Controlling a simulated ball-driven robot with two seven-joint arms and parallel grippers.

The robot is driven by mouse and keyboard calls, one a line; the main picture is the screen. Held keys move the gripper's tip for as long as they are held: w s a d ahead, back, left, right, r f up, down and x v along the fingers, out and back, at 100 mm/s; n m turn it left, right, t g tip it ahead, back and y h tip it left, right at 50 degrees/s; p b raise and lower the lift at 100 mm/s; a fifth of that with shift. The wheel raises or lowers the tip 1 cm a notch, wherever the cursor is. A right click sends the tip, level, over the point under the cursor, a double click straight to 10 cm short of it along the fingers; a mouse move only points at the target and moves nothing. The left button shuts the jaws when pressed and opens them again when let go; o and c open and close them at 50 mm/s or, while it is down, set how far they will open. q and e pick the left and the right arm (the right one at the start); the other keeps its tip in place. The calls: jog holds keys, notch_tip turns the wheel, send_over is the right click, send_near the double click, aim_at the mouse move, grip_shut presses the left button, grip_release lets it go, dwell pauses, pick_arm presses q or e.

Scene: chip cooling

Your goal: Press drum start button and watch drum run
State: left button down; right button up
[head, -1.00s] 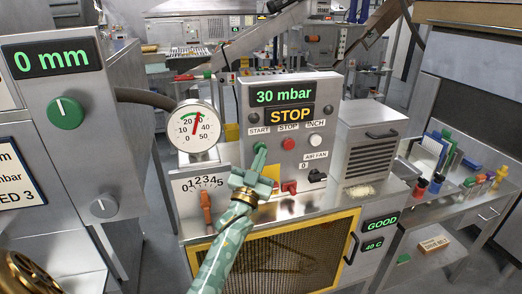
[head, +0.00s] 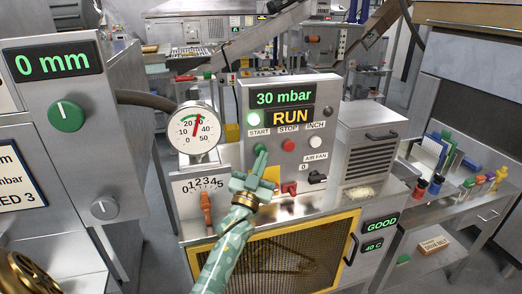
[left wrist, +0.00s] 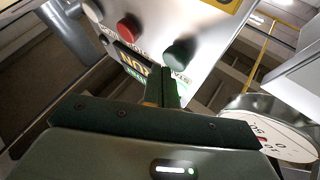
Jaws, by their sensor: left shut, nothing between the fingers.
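The control box (head: 330,110) carries a display (head: 291,116) reading RUN, under a readout of 30 mbar. The tip mostly hides the start button in the head view. In the left wrist view, the green start button (left wrist: 180,54) sits just beyond the shut fingers (left wrist: 168,88); I cannot tell whether they touch. Below is the drum housing with a yellow-framed mesh window (head: 290,255); motion inside is not clear.
The red stop button (head: 289,145) and white inch button (head: 316,141) are right of START. A red knob (head: 289,188) and black air fan switch (head: 317,177) lie below. A round gauge (head: 198,128) stands left, above an orange lever (head: 206,205).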

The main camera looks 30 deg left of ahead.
pick_arm(q)
jog(key=shift+s+d, duration=0.2)
jog(key=s+d+p, duration=0.1)
jog(key=s+d, duration=0.2)
jog(key=shift+s+d+p, duration=0.1)
jog(key=shift+d+p, duration=0.3)
dwell(0.9)
